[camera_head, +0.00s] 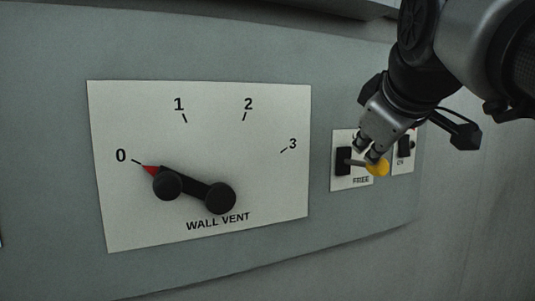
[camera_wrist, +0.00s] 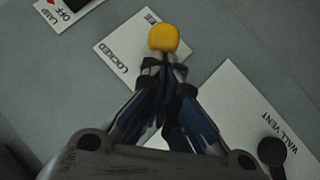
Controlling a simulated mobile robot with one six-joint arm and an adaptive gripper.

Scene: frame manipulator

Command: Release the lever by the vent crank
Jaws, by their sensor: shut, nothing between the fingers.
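The lever (camera_head: 357,163) sticks out from a black slot on a small white plate (camera_head: 338,181), right of the vent crank, and ends in a yellow knob (camera_head: 377,168). The plate reads FREE at its lower edge in the head view and LOCKED in the wrist view. My gripper (camera_head: 367,147) is shut and empty, its fingertips close above the knob. In the wrist view the fingertips (camera_wrist: 164,64) lie just below the knob (camera_wrist: 163,38); contact is unclear. The gripper hides part of the plate and the lever shaft. Whether the lever sits at FREE or LOCKED is unclear.
The vent crank (camera_head: 195,187) is on the white WALL VENT plate (camera_head: 235,135), its red pointer at 0. A lamp switch (camera_head: 405,146) sits close right of the lever, partly behind my arm. The wall panel between the crank's plate and the lever's plate is bare.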

